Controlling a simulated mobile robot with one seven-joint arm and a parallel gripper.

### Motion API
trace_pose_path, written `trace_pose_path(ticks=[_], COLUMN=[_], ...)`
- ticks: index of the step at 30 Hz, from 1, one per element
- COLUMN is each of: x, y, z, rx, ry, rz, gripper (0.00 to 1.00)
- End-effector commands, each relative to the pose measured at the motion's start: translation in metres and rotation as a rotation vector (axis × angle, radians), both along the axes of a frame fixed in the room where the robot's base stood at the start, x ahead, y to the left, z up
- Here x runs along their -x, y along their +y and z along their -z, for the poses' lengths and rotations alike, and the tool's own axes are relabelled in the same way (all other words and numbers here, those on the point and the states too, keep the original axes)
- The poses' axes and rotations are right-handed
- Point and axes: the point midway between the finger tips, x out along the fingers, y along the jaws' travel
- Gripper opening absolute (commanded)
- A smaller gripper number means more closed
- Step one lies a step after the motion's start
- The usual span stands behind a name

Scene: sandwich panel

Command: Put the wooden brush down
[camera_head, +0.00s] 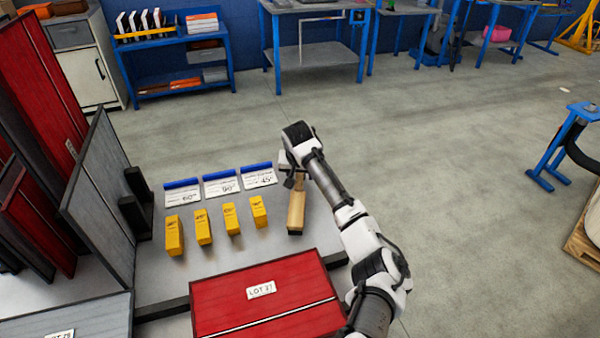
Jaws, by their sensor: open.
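The wooden brush (296,211) is a light brown block with a dark lower edge. It appears to lie on the grey table near its right side, right of the yellow blocks. My gripper (292,181) is at the far end of the brush, just above or around it. The jaws are open. My arm covers part of the view there, so I cannot tell whether the fingers touch the brush.
Several yellow blocks (203,228) stand in a row left of the brush. Blue-topped label cards (221,184) lie behind them. Grey panels (99,205) stand at the left. Bare table (160,276) shows between.

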Motion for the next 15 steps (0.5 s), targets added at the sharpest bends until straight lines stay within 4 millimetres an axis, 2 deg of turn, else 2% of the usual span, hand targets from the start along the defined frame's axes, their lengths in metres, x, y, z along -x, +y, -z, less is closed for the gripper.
trace_pose_path(ticks=[5, 15], x=[0.004, 0.031], y=[0.001, 0.004], z=[-0.012, -0.077], rx=[-0.001, -0.001], ry=[-0.002, -0.004], rz=[-0.002, -0.003], gripper=[0.47, 0.47])
